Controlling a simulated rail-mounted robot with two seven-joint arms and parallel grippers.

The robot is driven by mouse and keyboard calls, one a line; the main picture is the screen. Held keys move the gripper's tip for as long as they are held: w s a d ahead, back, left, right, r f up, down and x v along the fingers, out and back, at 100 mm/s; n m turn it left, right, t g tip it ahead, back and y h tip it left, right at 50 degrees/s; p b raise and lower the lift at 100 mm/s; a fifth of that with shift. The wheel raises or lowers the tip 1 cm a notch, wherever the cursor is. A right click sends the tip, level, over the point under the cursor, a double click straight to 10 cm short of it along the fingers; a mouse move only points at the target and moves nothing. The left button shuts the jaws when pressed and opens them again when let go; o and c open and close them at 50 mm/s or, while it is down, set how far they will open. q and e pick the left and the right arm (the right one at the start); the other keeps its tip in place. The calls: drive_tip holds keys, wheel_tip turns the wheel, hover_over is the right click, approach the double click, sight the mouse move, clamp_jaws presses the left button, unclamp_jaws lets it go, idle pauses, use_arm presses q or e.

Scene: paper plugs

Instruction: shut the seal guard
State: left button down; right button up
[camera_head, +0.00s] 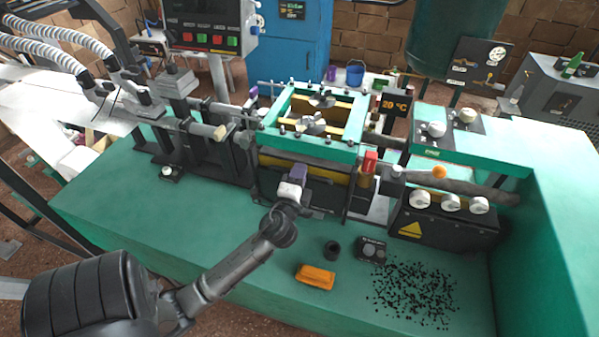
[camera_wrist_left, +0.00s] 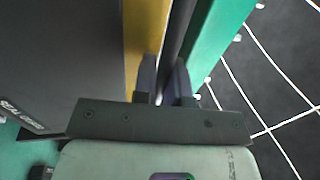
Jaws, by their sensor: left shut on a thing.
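The seal guard is a dark panel with a yellow edge (camera_head: 333,174) on the front of the machine, just below the green frame (camera_head: 310,144). In the left wrist view the dark panel (camera_wrist_left: 65,60) fills the left side, with partly readable "SEAL" lettering and a yellow strip beside it. My left gripper (camera_head: 299,172) is at the guard's upper front edge. In the left wrist view its two fingers (camera_wrist_left: 165,80) are close together on a dark bar along the guard's edge, between the yellow strip and the green frame. The exact contact is partly hidden. My right gripper is out of view.
A control box with white knobs (camera_head: 450,203) stands at right. A red-topped brass part (camera_head: 369,168) stands close right of the guard.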

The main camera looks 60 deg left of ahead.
sight(304, 142)
use_arm(q)
wheel_tip(304, 142, up, 8)
drive_tip(key=p, duration=0.6)
drive_tip(key=shift+f+p, duration=0.2)
drive_tip(key=shift+p, duration=0.15)
drive_tip(key=c, duration=1.5)
unclamp_jaws()
drive_tip(key=shift+o, duration=0.2)
drive_tip(key=shift+d+f, duration=0.1)
